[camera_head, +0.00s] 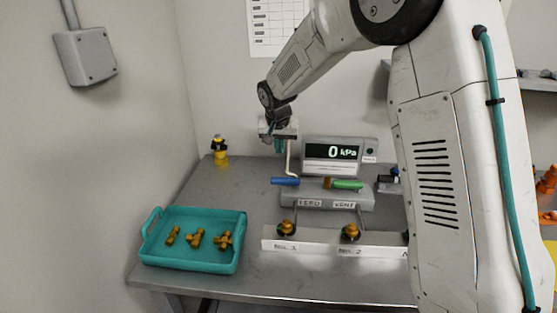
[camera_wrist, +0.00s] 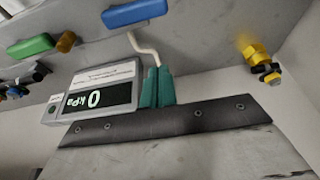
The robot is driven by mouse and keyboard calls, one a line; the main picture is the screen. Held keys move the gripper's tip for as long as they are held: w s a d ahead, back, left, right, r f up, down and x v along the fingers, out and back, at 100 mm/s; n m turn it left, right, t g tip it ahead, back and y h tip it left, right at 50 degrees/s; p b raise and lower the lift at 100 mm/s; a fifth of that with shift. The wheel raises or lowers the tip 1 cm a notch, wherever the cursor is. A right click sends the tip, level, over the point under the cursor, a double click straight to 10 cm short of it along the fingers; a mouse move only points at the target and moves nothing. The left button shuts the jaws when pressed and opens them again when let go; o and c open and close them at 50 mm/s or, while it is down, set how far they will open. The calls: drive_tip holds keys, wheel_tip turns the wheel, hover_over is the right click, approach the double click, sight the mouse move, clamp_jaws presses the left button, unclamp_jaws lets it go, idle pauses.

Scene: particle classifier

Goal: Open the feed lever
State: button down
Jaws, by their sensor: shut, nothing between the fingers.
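The feed lever has a blue handle (camera_head: 285,181) lying sideways above the FEED label (camera_head: 310,203) on a grey valve block (camera_head: 325,197). In the wrist view the blue handle (camera_wrist: 138,12) is at the top, cut by the frame edge. My gripper (camera_head: 279,148) is above and behind the blue handle, apart from it. Its teal fingers (camera_wrist: 156,88) are together in the wrist view, with nothing between them. The green vent handle (camera_head: 347,184) lies to the right of the blue one, above the VENT label (camera_head: 345,204).
A display reading 0 kPa (camera_head: 333,152) stands behind the valve block. A bent pale pipe (camera_head: 290,160) rises beside it, close to my gripper. A teal tray (camera_head: 190,262) with brass fittings is at the left. A white rack (camera_head: 325,243) with fittings stands in front.

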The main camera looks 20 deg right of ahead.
sight(285, 183)
wheel_tip(285, 183, down, 9)
drive_tip(key=shift+s+a+r, duration=0.2)
drive_tip(key=shift+s, duration=0.25)
